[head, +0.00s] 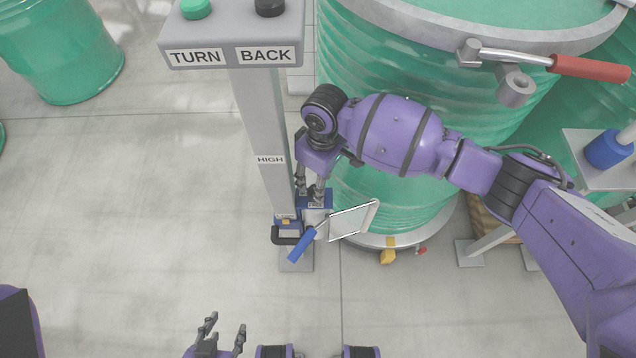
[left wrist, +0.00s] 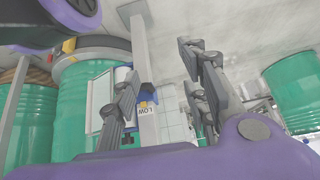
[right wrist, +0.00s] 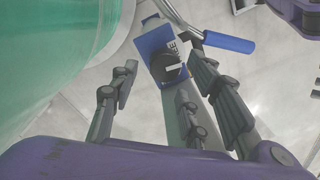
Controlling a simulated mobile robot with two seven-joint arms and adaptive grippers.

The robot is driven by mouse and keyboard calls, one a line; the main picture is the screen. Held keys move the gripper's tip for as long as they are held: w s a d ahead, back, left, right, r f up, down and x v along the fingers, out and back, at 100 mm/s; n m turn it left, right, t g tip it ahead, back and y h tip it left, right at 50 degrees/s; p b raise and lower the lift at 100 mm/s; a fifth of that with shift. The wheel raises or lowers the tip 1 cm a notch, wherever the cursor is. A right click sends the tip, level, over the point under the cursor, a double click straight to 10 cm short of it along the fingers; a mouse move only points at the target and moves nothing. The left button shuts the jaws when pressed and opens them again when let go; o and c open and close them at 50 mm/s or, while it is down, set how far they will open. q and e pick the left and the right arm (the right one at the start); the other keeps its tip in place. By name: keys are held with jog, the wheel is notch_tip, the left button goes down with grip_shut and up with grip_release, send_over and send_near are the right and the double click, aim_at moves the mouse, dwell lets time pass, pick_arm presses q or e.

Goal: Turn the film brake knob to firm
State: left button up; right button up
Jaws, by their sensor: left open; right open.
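The film brake knob (right wrist: 172,72) is a black disc with a white pointer bar on a blue housing (right wrist: 153,42), seen in the right wrist view. The housing's lettering is only partly readable. In the head view the blue housing (head: 318,201) sits low on the grey post, and my gripper hides the knob. My right gripper (right wrist: 165,85) is open above the knob, its fingers spread on either side of it; I cannot tell whether they touch. My left gripper (head: 222,326) is open and empty over the floor, well apart from the post.
The grey post (head: 262,120) carries a TURN BACK button box (head: 231,35). A large green drum (head: 400,190) stands close on the right.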

notch_tip(320, 180, down, 3)
jog(key=shift+r, duration=0.15)
jog(key=shift+a+f, duration=0.1)
jog(key=shift+f, duration=0.35)
jog(key=c, duration=1)
pick_arm(q)
jog(key=shift+w+d+f, duration=0.1)
jog(key=shift+w, duration=0.1)
